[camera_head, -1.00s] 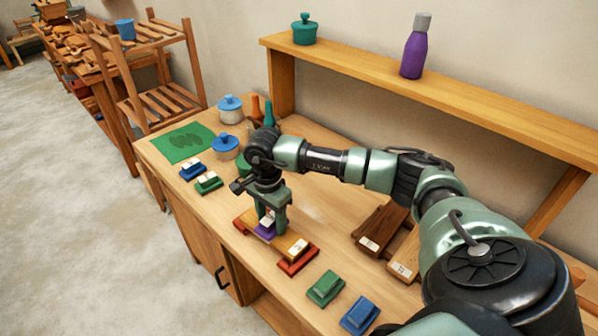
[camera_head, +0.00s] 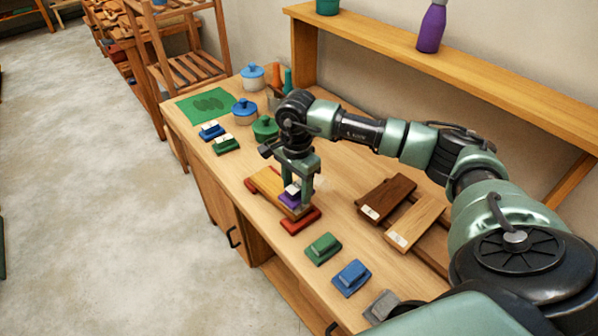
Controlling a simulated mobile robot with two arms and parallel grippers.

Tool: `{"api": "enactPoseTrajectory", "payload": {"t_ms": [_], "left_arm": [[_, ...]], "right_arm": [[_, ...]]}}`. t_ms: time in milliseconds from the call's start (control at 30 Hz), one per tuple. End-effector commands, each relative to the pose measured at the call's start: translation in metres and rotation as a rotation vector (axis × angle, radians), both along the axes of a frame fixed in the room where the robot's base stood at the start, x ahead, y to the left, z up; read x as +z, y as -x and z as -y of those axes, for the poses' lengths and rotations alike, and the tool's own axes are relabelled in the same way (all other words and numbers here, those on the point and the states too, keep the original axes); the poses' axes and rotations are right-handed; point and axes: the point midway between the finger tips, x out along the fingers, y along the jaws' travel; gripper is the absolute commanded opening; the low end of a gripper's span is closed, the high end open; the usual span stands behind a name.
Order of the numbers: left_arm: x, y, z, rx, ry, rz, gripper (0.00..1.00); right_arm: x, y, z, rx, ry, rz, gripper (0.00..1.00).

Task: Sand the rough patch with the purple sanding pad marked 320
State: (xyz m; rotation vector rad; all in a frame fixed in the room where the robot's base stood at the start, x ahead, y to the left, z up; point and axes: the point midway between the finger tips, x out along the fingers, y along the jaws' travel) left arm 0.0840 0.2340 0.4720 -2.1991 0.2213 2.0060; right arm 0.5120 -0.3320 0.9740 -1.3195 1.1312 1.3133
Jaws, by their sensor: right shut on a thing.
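My right gripper (camera_head: 298,188) is shut on the purple sanding pad (camera_head: 289,200), which has a whitish top. The pad is down at a light wooden board (camera_head: 267,181), towards its near right end. I cannot tell whether it presses on the wood. The board lies across red supports, one showing at its near right end (camera_head: 301,222). The left part of the board is bare. No rough patch can be made out; the pad and gripper hide part of the board. The 320 mark is not readable. My left gripper is not in view.
Green (camera_head: 323,248), blue (camera_head: 352,277) and grey (camera_head: 381,306) pads lie on the workbench front right. A dark plank (camera_head: 387,196) and a light plank (camera_head: 417,220) lie right of the gripper. Lidded pots (camera_head: 245,112) and a green mat (camera_head: 205,104) are at the back left.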

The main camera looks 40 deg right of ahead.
Motion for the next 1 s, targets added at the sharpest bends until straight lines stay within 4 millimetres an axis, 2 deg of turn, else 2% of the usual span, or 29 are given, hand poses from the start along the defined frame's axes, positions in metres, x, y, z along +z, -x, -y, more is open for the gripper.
{"api": "enactPoseTrajectory", "payload": {"t_ms": [533, 1000], "left_arm": [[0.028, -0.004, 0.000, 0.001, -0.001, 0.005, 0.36], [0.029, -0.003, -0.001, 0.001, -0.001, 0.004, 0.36]], "right_arm": [[0.050, 0.002, 0.003, -0.014, 0.000, -0.003, 0.12], [0.054, 0.002, 0.003, -0.017, 0.000, -0.002, 0.12]]}}
